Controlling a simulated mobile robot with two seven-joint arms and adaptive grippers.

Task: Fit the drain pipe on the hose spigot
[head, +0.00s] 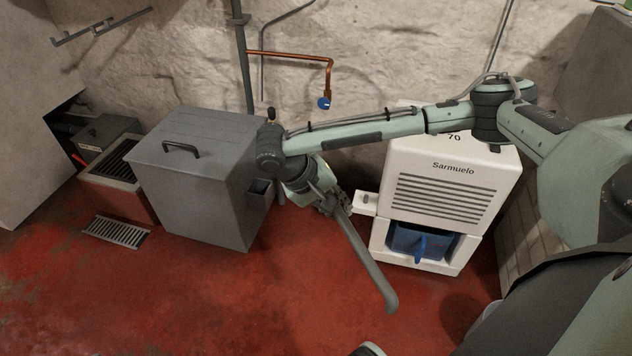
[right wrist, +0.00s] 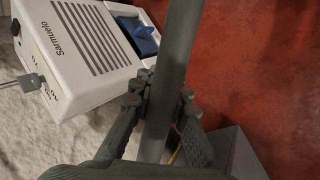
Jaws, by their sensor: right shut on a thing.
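The drain pipe (head: 368,262) is a long grey tube with a bent lower end. My right gripper (head: 332,206) is shut on it near its upper end, and the pipe slants down to the right above the floor. In the right wrist view the pipe (right wrist: 176,45) runs between the fingers (right wrist: 160,103). The white Sarmuelo machine (head: 448,190) stands just right of the pipe. A white ledge with a small grey nub (head: 365,200) juts from its left side, close to the gripper; I cannot tell whether this is the hose spigot.
A grey lidded box (head: 195,180) stands left of my gripper, and a floor grate (head: 115,232) lies farther left. A copper pipe ends in a blue-handled tap (head: 323,103) on the wall. A blue container (head: 418,243) sits in the machine's front. Red floor (head: 270,300) is clear in front.

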